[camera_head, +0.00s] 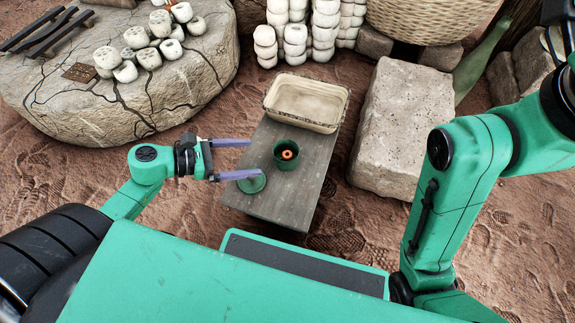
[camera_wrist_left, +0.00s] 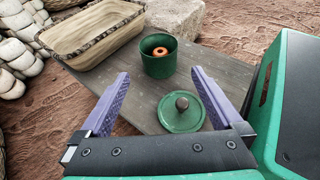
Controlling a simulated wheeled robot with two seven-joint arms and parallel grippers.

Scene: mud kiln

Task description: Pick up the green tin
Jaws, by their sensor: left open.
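The green tin (camera_head: 287,163) stands upright and open-topped on a grey wooden board, with an orange ring-shaped thing inside it. The tin also shows in the left wrist view (camera_wrist_left: 157,66), just beyond the fingertips. A round green lid (camera_head: 252,184) with a dark knob lies on the board beside the tin; it also shows in the left wrist view (camera_wrist_left: 182,110). My left gripper (camera_head: 254,158) is open and empty. Its purple fingers point toward the tin, apart from it, and the lid is close to the nearer finger. My right gripper is out of view.
A cream rectangular basin (camera_head: 305,101) stands on the far end of the wooden board (camera_head: 275,204). A pale stone block (camera_head: 392,135) is on the right. A large cracked stone (camera_head: 190,85) with several small pale pots is at the left.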

